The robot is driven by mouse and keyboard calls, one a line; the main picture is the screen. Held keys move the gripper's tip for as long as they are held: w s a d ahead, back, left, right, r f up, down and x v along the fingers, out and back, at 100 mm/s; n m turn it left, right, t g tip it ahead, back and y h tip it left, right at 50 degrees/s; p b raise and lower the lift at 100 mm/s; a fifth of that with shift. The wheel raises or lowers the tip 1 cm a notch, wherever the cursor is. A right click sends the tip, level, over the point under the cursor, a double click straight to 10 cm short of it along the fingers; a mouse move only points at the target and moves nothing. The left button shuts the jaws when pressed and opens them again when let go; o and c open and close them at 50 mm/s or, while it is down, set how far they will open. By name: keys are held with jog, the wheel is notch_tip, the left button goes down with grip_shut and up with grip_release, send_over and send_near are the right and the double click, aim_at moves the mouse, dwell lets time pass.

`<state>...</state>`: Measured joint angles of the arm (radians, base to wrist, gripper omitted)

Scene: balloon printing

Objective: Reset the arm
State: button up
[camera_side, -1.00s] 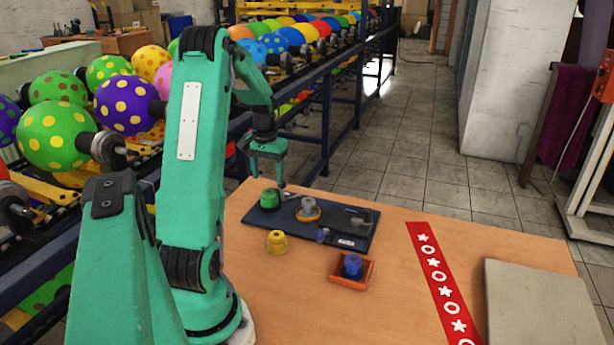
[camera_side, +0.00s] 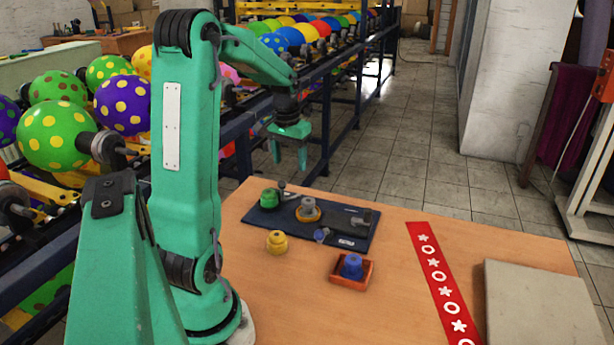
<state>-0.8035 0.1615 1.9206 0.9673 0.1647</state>
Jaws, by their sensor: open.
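My gripper (camera_side: 290,160) hangs above the back edge of the table (camera_side: 290,290), fingers down, open, with nothing between the two green fingers. Below it lies a dark mat (camera_side: 345,238). A green piece (camera_side: 269,198) stands at the mat's left end. A grey piece with a yellow-orange ring (camera_side: 308,211) stands near the mat's middle. A small blue-grey piece (camera_side: 321,235) is at the mat's front edge. A yellow piece (camera_side: 277,243) stands on the table in front of the mat. A blue piece (camera_side: 352,266) sits in an orange tray (camera_side: 349,285).
A red strip with white shapes (camera_side: 439,280) lies on the table's right side. A grey slab (camera_side: 540,303) lies at the far right. A rack with dotted balloons (camera_side: 125,104) stands at the left and behind. The air above the table's middle and right is free.

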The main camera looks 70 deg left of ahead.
jog(key=w+d+r+m+t, duration=0.1)
jog(key=d+r+m+t, duration=0.35)
jog(key=d, duration=1.15)
jog(key=s+d+r+m, duration=0.1)
jog(key=s+d, duration=0.2)
jog(key=d, duration=0.4)
jog(key=s+d+r+m, duration=0.1)
jog(key=s+d+m, duration=0.1)
jog(key=s+d, duration=0.2)
jog(key=d, duration=0.2)
jog(key=shift+d+r+h, duration=0.2)
jog(key=shift+d+h, duration=0.15)
jog(key=shift+h, duration=0.05)
jog(key=shift+s+t, duration=0.1)
jog(key=shift+t, duration=0.15)
